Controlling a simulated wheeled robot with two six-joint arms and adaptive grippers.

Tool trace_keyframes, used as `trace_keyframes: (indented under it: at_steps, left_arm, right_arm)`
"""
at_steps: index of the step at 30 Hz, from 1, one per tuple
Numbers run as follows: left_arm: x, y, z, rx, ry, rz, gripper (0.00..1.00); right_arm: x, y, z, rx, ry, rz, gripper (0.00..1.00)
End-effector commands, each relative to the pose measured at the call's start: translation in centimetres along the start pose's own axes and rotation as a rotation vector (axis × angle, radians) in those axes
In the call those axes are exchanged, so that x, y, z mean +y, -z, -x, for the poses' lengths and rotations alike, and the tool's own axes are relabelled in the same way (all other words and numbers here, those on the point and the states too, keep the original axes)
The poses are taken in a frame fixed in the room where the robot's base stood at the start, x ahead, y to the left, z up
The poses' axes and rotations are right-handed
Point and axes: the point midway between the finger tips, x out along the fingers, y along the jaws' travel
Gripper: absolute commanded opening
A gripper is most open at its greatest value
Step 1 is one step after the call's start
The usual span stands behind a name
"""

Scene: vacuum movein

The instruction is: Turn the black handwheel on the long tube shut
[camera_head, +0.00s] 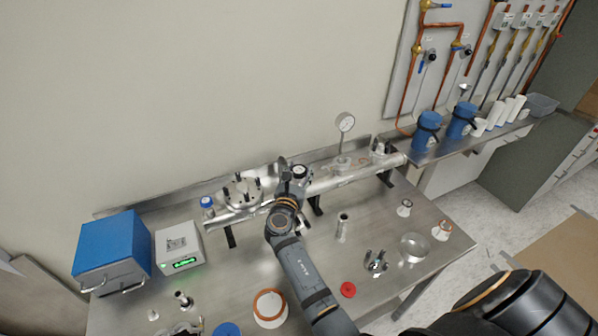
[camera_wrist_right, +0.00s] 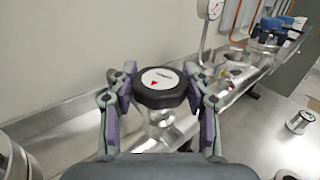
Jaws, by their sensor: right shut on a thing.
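The black handwheel (camera_wrist_right: 161,88) has a white top with a red mark and sits on the metal long tube (camera_head: 335,182). My right gripper (camera_wrist_right: 160,78) has one finger on each side of the wheel's rim and is shut on it. In the head view the wheel (camera_head: 300,171) shows just right of my right gripper (camera_head: 292,173), which partly covers it and the tube around it. A valve stem shows under the wheel in the wrist view. My left gripper is not in view.
A round gauge (camera_head: 345,122) stands up from the tube to the right, and a bolted flange (camera_head: 243,190) is at the left. A blue box (camera_head: 112,248) and a white readout unit (camera_head: 179,247) stand at the left. Loose fittings and a red cap (camera_head: 348,289) lie on the steel bench.

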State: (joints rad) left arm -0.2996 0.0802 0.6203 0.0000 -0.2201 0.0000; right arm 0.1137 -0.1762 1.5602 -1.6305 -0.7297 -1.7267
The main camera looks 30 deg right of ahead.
Motion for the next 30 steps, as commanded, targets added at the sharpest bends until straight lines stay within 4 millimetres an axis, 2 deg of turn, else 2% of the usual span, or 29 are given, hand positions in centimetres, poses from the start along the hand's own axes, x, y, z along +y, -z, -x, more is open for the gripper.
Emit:
trace_keyframes:
  at_steps: [1,6,17,20,25,30]
  left_arm:
    - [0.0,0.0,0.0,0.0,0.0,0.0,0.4]
    - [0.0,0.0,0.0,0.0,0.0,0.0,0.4]
    - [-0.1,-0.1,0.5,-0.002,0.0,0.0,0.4]
    - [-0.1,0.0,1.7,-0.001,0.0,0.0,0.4]
    - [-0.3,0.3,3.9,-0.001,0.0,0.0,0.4]
    - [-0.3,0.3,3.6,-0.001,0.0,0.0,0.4]
  right_arm:
    - [0.0,0.0,0.0,0.001,0.0,-0.001,0.52]
    - [0.0,0.0,0.0,0.0,-0.001,-0.001,0.73]
    - [-0.1,-0.2,-0.1,-0.001,-0.025,0.001,0.73]
    - [-0.2,-0.5,-0.1,-0.001,-0.1,0.005,0.73]
    - [-0.2,-0.7,-0.1,-0.004,-0.349,0.012,0.73]
    - [-0.1,0.0,-0.1,-0.004,-0.619,0.011,0.73]
